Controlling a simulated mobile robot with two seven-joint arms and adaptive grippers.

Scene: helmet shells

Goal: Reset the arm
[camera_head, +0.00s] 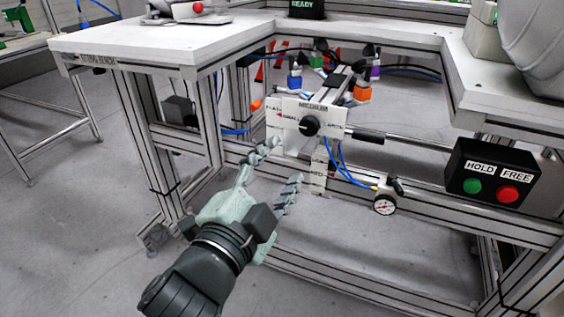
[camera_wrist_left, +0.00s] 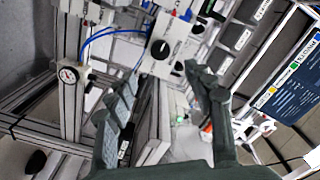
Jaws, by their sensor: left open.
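My left gripper (camera_head: 275,168) is in the lower middle of the head view, its arm coming in from the bottom left. Its two fingers are spread apart with nothing between them. It also shows in the left wrist view (camera_wrist_left: 165,95), again open and empty. Its fingertips point toward a white panel (camera_head: 300,128) with a black knob (camera_head: 309,126) under the bench; in the head view the upper fingertip appears close to the panel's lower left. Whether they touch I cannot tell. The knob also shows in the left wrist view (camera_wrist_left: 160,49). My right gripper is not in view.
A white bench top (camera_head: 150,42) on metal legs spans the back. At right hangs a black box (camera_head: 490,175) with a green HOLD and a red FREE button. A round gauge (camera_head: 384,205) sits on the lower rail, with blue hoses nearby. The floor at lower left is clear.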

